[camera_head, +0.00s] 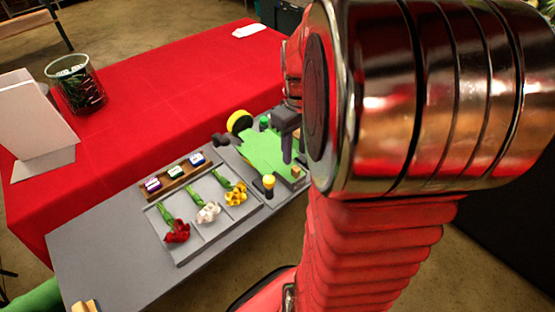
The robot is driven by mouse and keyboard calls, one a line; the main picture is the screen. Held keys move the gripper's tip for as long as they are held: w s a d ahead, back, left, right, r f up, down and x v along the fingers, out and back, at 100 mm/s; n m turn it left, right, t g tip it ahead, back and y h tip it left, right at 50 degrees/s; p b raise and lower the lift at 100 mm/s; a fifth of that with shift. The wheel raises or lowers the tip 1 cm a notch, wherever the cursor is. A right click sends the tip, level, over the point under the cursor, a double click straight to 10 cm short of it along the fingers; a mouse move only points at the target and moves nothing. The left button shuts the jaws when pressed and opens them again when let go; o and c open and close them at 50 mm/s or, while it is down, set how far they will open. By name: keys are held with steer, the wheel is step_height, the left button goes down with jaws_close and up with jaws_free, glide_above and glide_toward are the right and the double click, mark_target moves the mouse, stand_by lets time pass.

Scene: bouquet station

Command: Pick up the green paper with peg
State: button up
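My gripper (292,157) shows only in part, as dark grey pieces pointing down over the right side of the paper. I cannot tell whether it touches the paper, or whether it is open or shut. A peg on the paper cannot be made out for sure. A small yellow-topped post (269,182) stands just in front of the paper.
A tray (183,253) holds red, white and yellow flowers in separate compartments. A brown rack (157,195) with several small labelled blocks lies behind it. A yellow roll (239,122) stands behind the paper. A red-covered table (165,90) carries a dark patterned container (77,88).

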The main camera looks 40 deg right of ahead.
mark_target(294, 167)
steer(key=shift+f, duration=0.25)
steer(key=shift+f, duration=2.6)
steer(key=shift+c, duration=0.4)
jaws_close()
